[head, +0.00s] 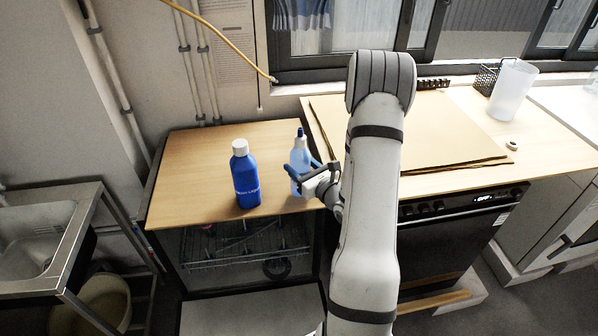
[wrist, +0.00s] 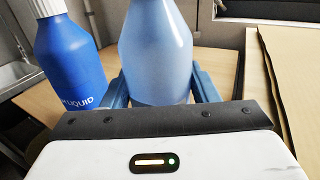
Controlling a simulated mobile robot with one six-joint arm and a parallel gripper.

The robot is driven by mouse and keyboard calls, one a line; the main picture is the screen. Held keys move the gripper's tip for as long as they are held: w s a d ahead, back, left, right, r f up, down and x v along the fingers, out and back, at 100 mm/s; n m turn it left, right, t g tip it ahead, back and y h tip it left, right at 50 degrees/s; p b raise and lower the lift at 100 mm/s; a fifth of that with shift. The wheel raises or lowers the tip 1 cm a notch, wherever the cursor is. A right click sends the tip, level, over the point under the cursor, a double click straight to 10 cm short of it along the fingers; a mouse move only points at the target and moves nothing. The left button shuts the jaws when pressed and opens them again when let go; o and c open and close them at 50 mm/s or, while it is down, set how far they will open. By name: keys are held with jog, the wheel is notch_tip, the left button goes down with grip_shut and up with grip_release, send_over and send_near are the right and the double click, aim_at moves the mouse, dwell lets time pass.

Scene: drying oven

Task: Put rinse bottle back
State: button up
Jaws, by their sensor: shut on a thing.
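The rinse bottle (head: 300,156) is light blue and translucent with a dark blue top. It stands upright at the right end of the wooden top, beside the blue liquid bottle. My gripper (head: 307,182) reaches it from the right and front, with its blue fingers on either side of the lower body. In the wrist view the rinse bottle (wrist: 156,55) fills the middle, between the two fingers (wrist: 160,88), which are shut on it. Its top is cut off there. I cannot tell whether its base touches the wooden top.
A blue bottle (head: 245,176) with a white cap stands to the left; it also shows in the wrist view (wrist: 70,62). The wooden top (head: 190,160) is clear left of it. Cardboard sheets (head: 430,130) lie on the right counter (head: 535,135). A sink (head: 40,230) is at far left.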

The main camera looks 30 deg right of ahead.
jog(key=shift+f, duration=1.2)
jog(key=shift+f, duration=0.15)
jog(key=o, duration=1.2)
jog(key=shift+o, duration=0.2)
